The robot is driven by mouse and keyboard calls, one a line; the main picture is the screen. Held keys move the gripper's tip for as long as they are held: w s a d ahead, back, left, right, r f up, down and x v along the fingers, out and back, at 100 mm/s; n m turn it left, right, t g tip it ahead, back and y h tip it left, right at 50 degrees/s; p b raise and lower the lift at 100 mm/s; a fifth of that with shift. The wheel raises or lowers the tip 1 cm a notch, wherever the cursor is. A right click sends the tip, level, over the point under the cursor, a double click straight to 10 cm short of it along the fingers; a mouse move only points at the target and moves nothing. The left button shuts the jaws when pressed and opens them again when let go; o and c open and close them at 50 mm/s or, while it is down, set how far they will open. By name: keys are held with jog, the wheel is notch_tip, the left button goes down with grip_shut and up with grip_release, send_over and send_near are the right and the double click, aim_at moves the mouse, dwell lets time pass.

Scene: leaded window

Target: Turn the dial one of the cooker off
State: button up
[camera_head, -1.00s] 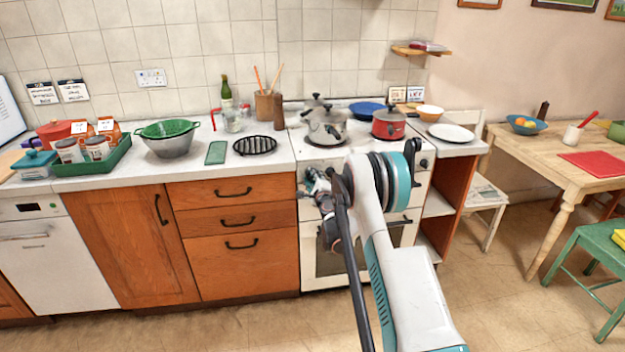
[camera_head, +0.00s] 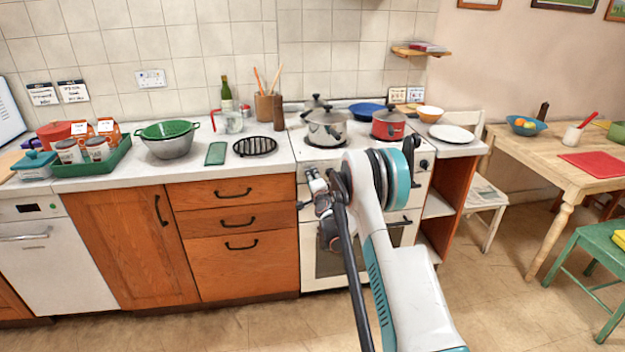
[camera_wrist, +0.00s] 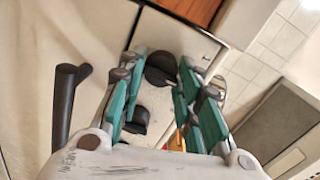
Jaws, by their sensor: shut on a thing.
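The white cooker (camera_head: 330,268) stands in the middle of the counter run, with my arm in front of it. In the wrist view a round black dial (camera_wrist: 161,68) sits on its pale front panel, between the fingertips of my gripper (camera_wrist: 160,67). The green-padded fingers are closed on the dial from both sides. A second black dial (camera_wrist: 137,121) lies beside it, nearer the palm. In the head view my gripper (camera_head: 314,182) is at the cooker's left front, and the dial there is hidden. I cannot read any marking on the dials.
A steel pot (camera_head: 326,128) and a red pot (camera_head: 388,124) stand on the hob above my gripper. A black bar handle (camera_wrist: 66,105) sticks out of the cooker front in the wrist view. The floor left of the cooker is clear.

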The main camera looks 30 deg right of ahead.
dwell(0.4)
jog(key=o, duration=1)
jog(key=shift+o, duration=0.2)
jog(key=shift+s, duration=0.1)
jog(key=f+v, duration=0.1)
jog(key=v, duration=1)
jog(key=shift+s+r, duration=0.45)
jog(key=shift+r, duration=0.1)
